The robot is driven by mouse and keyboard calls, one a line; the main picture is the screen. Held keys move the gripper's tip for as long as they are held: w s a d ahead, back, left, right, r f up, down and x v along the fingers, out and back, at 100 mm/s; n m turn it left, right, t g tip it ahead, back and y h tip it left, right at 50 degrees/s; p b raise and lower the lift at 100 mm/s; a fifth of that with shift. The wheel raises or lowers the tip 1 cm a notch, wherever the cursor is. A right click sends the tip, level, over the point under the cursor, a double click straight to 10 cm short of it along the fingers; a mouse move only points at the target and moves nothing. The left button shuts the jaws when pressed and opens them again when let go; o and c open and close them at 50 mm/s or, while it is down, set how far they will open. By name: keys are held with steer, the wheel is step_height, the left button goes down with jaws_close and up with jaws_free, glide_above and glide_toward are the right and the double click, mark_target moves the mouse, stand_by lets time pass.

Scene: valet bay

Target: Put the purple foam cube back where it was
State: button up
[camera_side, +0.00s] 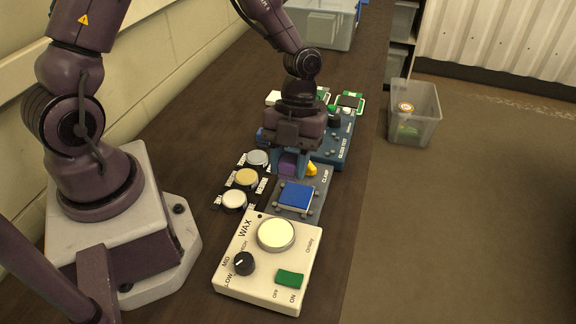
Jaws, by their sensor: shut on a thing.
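The purple foam cube (288,162) shows between the blue fingers of my gripper (289,170). My gripper points down and is shut on the cube. It is over the far end of a grey-blue panel marked CLAMP (321,189). I cannot tell whether the cube touches the surface below it. The fingers and the gripper body hide part of the cube and the area behind it.
A blue square pad (296,195) sits on the clamp panel, with a yellow part (312,169) beside my gripper. A cream WAX unit (262,293) stands nearer. Round tins (246,177) are to the left. A blue unit (333,151) stands behind. A clear bin (427,123) is right.

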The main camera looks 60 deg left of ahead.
steer(key=s+a+r+n+t, duration=0.1)
steer(key=a+n+t, duration=0.2)
steer(key=a+n, duration=0.7)
steer(key=s+a+n+t, duration=0.2)
steer(key=a+n+t, duration=0.1)
steer(key=a+n, duration=0.65)
steer(key=shift+m, duration=0.65)
steer(key=w+a+f, duration=0.1)
steer(key=w+a, duration=0.1)
steer(key=w+a+f, duration=0.1)
steer(key=w, duration=0.2)
steer(key=w+a+f, duration=0.1)
steer(key=w+a, duration=0.1)
steer(key=w, duration=0.1)
steer(key=shift+a+f, duration=0.35)
steer(key=shift+f, duration=0.05)
steer(key=w+f, duration=0.1)
steer(key=w+a+f, duration=0.1)
steer(key=f, duration=0.1)
steer(key=w+a+f, duration=0.1)
steer(key=w+f, duration=0.1)
steer(key=shift+a+f, duration=0.2)
steer(key=shift+a, duration=0.05)
steer(key=shift+w+a+f, duration=0.1)
steer(key=shift+w+f, duration=0.05)
steer(key=shift+f, duration=0.8)
steer(key=shift+w+a+f, duration=0.1)
steer(key=shift+w+f, duration=0.05)
steer(key=shift+f, duration=0.75)
steer(key=shift+f, duration=0.2)
